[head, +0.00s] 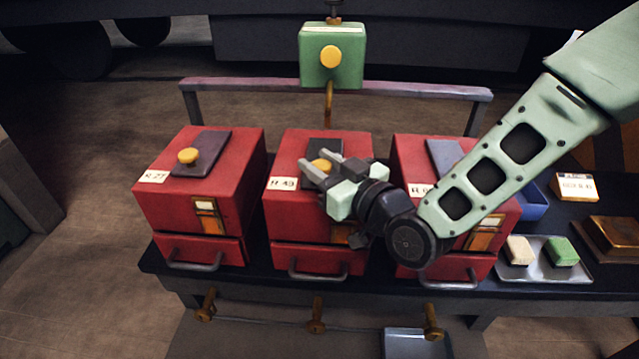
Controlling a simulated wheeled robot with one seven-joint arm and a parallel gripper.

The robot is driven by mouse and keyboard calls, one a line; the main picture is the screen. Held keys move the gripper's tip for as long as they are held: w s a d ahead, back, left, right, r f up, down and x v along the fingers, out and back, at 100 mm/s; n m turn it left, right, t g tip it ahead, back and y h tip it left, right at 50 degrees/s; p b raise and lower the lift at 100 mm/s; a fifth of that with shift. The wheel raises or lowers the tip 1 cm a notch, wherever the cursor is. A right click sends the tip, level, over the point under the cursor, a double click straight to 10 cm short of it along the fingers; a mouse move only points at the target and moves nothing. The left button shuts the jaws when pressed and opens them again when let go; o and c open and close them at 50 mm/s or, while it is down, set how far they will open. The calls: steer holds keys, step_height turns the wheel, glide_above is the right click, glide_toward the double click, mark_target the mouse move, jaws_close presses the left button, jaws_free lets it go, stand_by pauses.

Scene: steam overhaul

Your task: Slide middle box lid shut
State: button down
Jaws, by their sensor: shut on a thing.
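The middle red box (290,208), labelled H 43, stands on the dark bench between two similar boxes. My gripper (320,167) is over its top, coming from the right, with its fingers shut on the yellow round knob (321,165) of the lid. A dark patch (326,147) shows on the box top behind the knob; I cannot tell whether it is the lid or an opening. My fingers and wrist hide the rest of the lid and the box's right front.
The left red box (200,217) has a purple-grey lid with a yellow knob. My arm partly covers the right red box (412,150). A tray (540,272) with two blocks lies at right.

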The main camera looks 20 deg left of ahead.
steer(key=shift+w+a+f, duration=0.1)
steer(key=shift+w+a, duration=0.1)
steer(key=shift+w, duration=0.8)
steer(key=shift+r, duration=0.2)
steer(key=c, duration=1)
jaws_free()
steer(key=shift+w, duration=0.1)
steer(key=shift+f, duration=0.1)
steer(key=shift+p+v, duration=3.4)
steer(key=shift+v, duration=5.25)
